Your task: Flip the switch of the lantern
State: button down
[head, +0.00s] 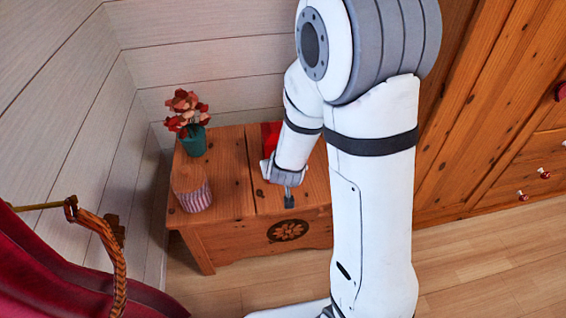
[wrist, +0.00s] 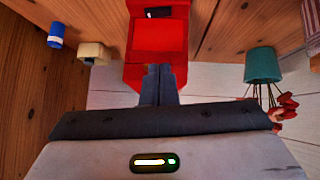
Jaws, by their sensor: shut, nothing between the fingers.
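The lantern is red. In the head view the red lantern (head: 269,137) stands on the wooden chest, partly hidden behind my forearm. In the wrist view the lantern (wrist: 157,45) is at the top middle, and a small black part, likely its switch (wrist: 158,12), shows near the top edge. My gripper (head: 289,201) is low over the chest top, in front of the lantern. Its fingers (wrist: 159,90) are closed together and empty, pointing toward the lantern's near end. I cannot tell whether they touch it.
The wooden chest (head: 222,170) carries a teal pot (head: 193,141) with red flowers and a striped round box (head: 192,188) on its left. A blue cylinder (wrist: 56,35) and a beige object (wrist: 94,53) lie left of the lantern in the wrist view. A wooden wardrobe (head: 485,110) stands right.

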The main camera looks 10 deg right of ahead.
jog(key=d+b, duration=0.1)
jog(key=b, duration=0.2)
jog(key=shift+s+d+r, duration=0.1)
jog(key=shift+s+d, duration=0.05)
jog(key=b+x, duration=0.2)
jog(key=x, duration=0.3)
jog(key=b+x, duration=0.3)
jog(key=x, duration=0.3)
jog(key=shift+s, duration=0.3)
notch_tip(320, 180, down, 2)
jog(key=shift+s+d+f+b, duration=0.15)
jog(key=shift+f+b, duration=0.1)
jog(key=shift+b, duration=0.6)
jog(key=shift+f, duration=0.4)
